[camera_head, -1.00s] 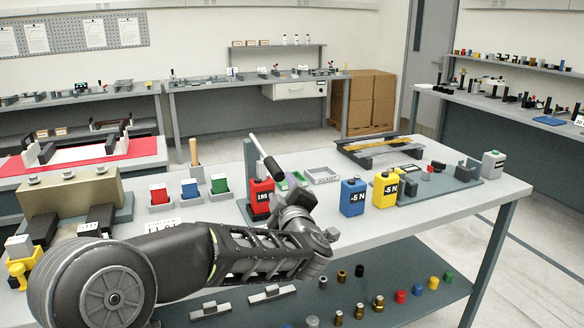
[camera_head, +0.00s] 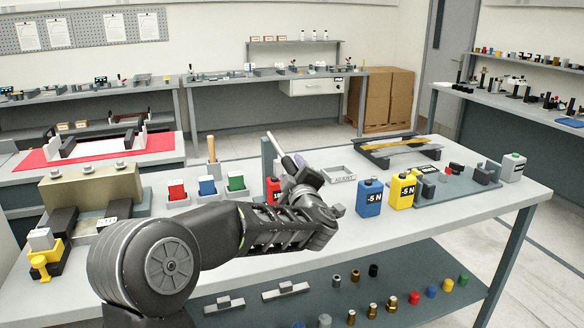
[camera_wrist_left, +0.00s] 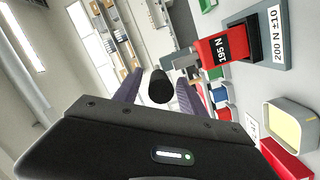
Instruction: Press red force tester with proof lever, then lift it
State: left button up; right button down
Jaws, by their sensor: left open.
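The red force tester (camera_head: 271,188) stands on the table in front of a grey post, partly hidden by my left arm. In the left wrist view the tester (camera_wrist_left: 215,50) reads 195 N, beside a plate labelled 200 N ±10 (camera_wrist_left: 277,35). The proof lever (camera_head: 274,145) is a pale rod slanting up above the tester; my left gripper hides its lower part in the head view. Its round black end (camera_wrist_left: 160,88) shows between the fingers of my left gripper (camera_wrist_left: 158,92). The fingers are open on either side of it. My left gripper (camera_head: 300,168) is right of the tester. My right gripper is not in view.
Red, blue and green blocks (camera_head: 207,186) sit in holders to the left. A small grey tray (camera_head: 340,174) lies behind my gripper. The front right tabletop is clear.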

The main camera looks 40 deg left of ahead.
pick_arm(q)
jog(key=shift+w+a, duration=0.4)
jog(key=shift+c, duration=0.2)
grip_shut()
dwell(1.0)
